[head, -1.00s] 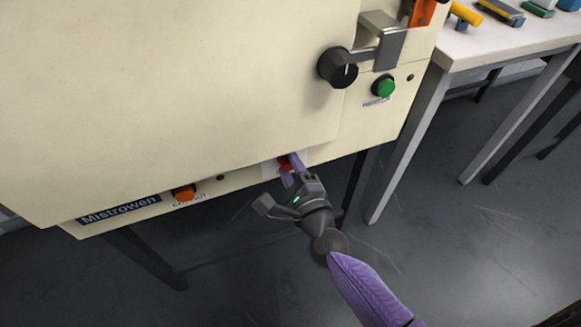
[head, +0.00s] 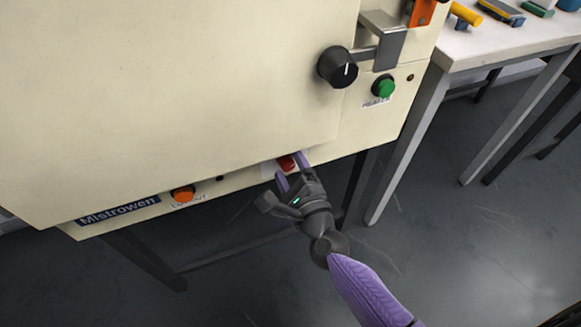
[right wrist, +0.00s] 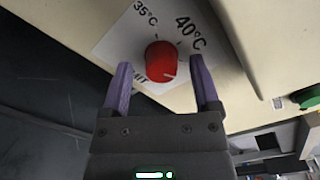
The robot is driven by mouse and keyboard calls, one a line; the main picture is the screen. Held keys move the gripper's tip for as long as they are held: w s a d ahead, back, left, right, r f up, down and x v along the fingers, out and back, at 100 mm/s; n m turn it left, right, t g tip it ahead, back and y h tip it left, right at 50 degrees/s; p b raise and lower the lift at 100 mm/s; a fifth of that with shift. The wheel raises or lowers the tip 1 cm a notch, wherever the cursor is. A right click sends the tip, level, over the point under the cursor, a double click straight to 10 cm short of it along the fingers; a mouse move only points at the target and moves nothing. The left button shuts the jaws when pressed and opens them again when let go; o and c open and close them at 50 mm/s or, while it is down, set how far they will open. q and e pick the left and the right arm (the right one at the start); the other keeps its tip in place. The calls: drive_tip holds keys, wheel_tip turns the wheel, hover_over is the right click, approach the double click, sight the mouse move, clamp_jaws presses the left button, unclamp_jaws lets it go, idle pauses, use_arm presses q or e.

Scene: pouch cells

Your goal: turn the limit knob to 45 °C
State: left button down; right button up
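The red limit knob (head: 286,162) sits on a white label plate low on the cream cabinet front. In the right wrist view the knob (right wrist: 160,60) has "35°C" and "40°C" printed above it and part of "LIMIT" at lower left. Its white pointer line faces lower right, past the 40 °C mark; no 45 °C print is visible. My right gripper (head: 290,169) is open, with its purple fingers on either side of the knob and apparently just short of it. It also shows open in the wrist view (right wrist: 160,64). My left gripper is out of view.
A black knob (head: 337,67), a metal latch (head: 384,42) and a green button (head: 383,86) are above right on the cabinet (head: 180,90). An orange button (head: 183,193) is to the left. A table (head: 510,45) with tools stands at right. Space below the cabinet is mostly open.

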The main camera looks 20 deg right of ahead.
drive_tip(key=s+p, duration=0.1)
drive_tip(key=s, duration=0.9)
drive_tip(key=shift+d+p, duration=0.15)
drive_tip(key=shift+p, duration=0.15)
